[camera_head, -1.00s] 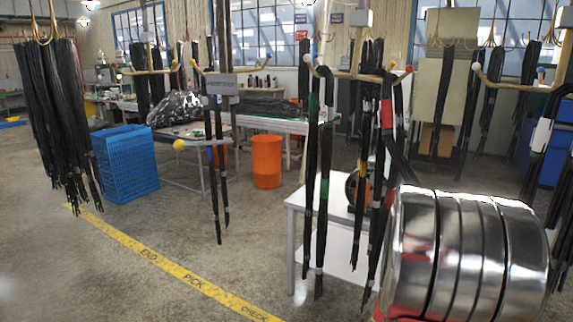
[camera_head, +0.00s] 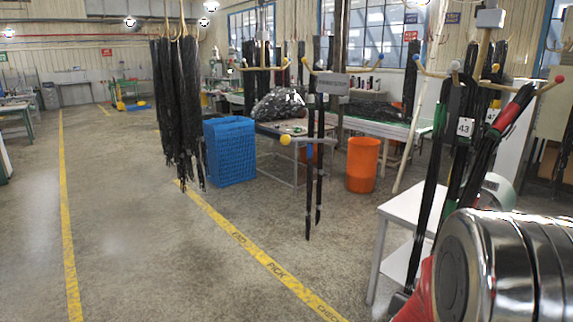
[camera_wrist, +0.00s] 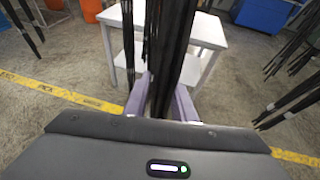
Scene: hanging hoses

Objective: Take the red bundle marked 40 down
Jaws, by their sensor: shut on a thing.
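The bundle with the red band (camera_head: 511,113) is at the upper right in the head view. It is a black hose bundle, tilted with its top to the right near a red-tipped hook; I cannot tell whether it still touches the hook. A white tag (camera_head: 493,112) beside it is partly hidden, so its number is unclear. In the wrist view my gripper (camera_wrist: 162,97) is shut around black hoses (camera_wrist: 172,45); the tilt in the head view fits these being the red-banded bundle. The red band is outside the wrist view.
A bundle tagged 43 (camera_head: 465,128) and a green-banded bundle (camera_head: 438,125) hang close beside it on the hook rack (camera_head: 435,73). A white table (camera_head: 405,207) stands below. Blue crate (camera_head: 229,150) and orange bin (camera_head: 362,165) stand left.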

